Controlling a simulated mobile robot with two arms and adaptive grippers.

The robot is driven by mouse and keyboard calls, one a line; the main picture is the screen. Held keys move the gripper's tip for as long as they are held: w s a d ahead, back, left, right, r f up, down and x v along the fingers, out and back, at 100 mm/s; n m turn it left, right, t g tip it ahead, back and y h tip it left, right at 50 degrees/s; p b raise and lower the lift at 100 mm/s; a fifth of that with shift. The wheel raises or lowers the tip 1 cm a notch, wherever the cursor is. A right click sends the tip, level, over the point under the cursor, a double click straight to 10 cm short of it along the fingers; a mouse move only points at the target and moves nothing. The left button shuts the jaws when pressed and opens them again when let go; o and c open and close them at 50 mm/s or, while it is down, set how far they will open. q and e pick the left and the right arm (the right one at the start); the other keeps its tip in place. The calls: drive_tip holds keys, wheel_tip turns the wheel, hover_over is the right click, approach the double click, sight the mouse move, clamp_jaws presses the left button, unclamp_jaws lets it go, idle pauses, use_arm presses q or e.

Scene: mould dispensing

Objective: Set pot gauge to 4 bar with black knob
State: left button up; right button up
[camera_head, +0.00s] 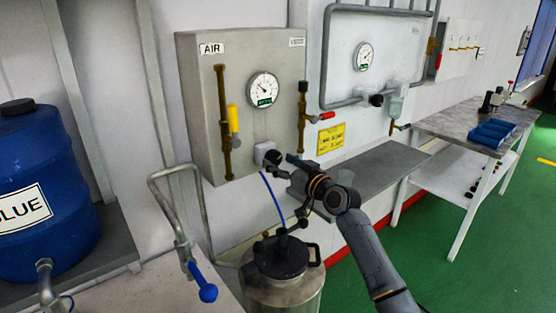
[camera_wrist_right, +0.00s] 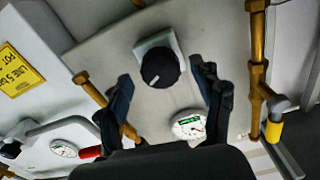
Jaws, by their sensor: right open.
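The black knob (camera_head: 272,158) sits on a pale square plate low on the grey AIR panel (camera_head: 201,95). In the right wrist view the knob (camera_wrist_right: 160,68) shows whole, with a white pointer mark. A round white gauge (camera_head: 263,89) with a green label is above it on the same panel; its reading is too small to tell. It also shows in the right wrist view (camera_wrist_right: 188,126). My right gripper (camera_head: 287,165) is open just in front of the knob. In the right wrist view its two fingers (camera_wrist_right: 161,78) stand either side of the knob, with nothing gripped. My left gripper is not in view.
Brown pipes with a yellow handle (camera_head: 233,118) and a red handle (camera_head: 327,116) flank the gauge. A second gauge (camera_head: 363,56) is on the panel to the right. A metal pot (camera_head: 284,290) stands below my gripper. A blue barrel (camera_head: 38,190) is at left.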

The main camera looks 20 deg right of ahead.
drive_tip(key=shift+w+a, duration=0.3)
drive_tip(key=shift+w, duration=0.35)
drive_tip(key=shift+c, duration=0.4)
drive_tip(key=c, duration=1.1)
drive_tip(key=shift+o, duration=0.2)
drive_tip(key=shift+m, duration=0.3)
drive_tip(key=m+p, duration=0.1)
drive_tip(key=m, duration=0.2)
drive_tip(key=shift+m+p, duration=0.4)
drive_tip(key=shift+m, duration=1.4)
